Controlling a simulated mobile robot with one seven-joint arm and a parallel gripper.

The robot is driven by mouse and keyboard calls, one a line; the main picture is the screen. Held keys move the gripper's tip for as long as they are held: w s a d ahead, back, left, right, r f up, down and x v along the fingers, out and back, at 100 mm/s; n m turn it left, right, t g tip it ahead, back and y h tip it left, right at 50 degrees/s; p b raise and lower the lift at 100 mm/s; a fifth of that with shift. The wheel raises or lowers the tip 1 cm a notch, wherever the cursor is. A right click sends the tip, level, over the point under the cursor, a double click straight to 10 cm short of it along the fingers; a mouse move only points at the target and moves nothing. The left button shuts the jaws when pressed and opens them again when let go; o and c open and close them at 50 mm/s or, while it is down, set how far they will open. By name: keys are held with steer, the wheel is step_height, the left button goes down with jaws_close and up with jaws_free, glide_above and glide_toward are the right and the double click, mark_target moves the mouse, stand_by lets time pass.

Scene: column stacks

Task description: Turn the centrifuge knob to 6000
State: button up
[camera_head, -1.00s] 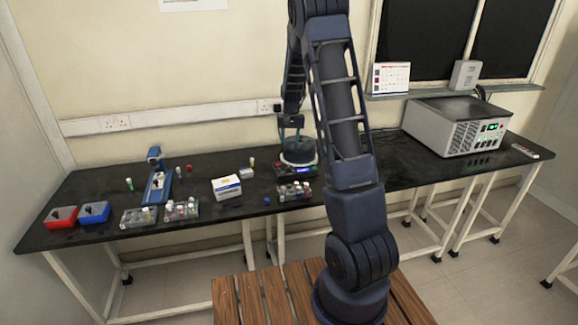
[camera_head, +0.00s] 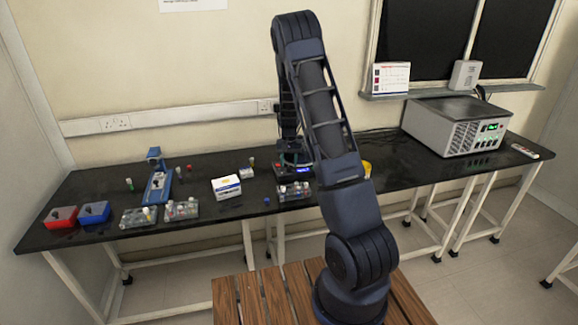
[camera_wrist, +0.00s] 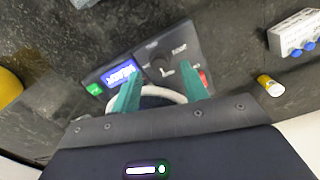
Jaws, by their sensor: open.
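The small dark centrifuge (camera_head: 280,176) stands on the black bench, mostly hidden behind my arm in the head view. In the wrist view its control panel (camera_wrist: 150,50) shows a lit blue display (camera_wrist: 122,74), a green button (camera_wrist: 95,88), a red switch (camera_wrist: 203,77) and a small dark knob (camera_wrist: 160,66) with a pale mark. My gripper (camera_wrist: 160,69) is open, its two teal fingers pointing at the panel. The knob appears between the fingertips, and nothing is held. I cannot tell how far above the knob the tips are. A white ring on the centrifuge is partly covered by the fingers.
A tube rack (camera_head: 294,192) stands in front of the centrifuge, and a white box (camera_head: 226,186) lies to the left. A yellow item (camera_head: 367,168) is just right of my arm. A large grey instrument (camera_head: 455,126) stands farther right. Bench between them is mostly clear.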

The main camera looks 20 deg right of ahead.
steer(key=shift+f, duration=1)
jaws_close()
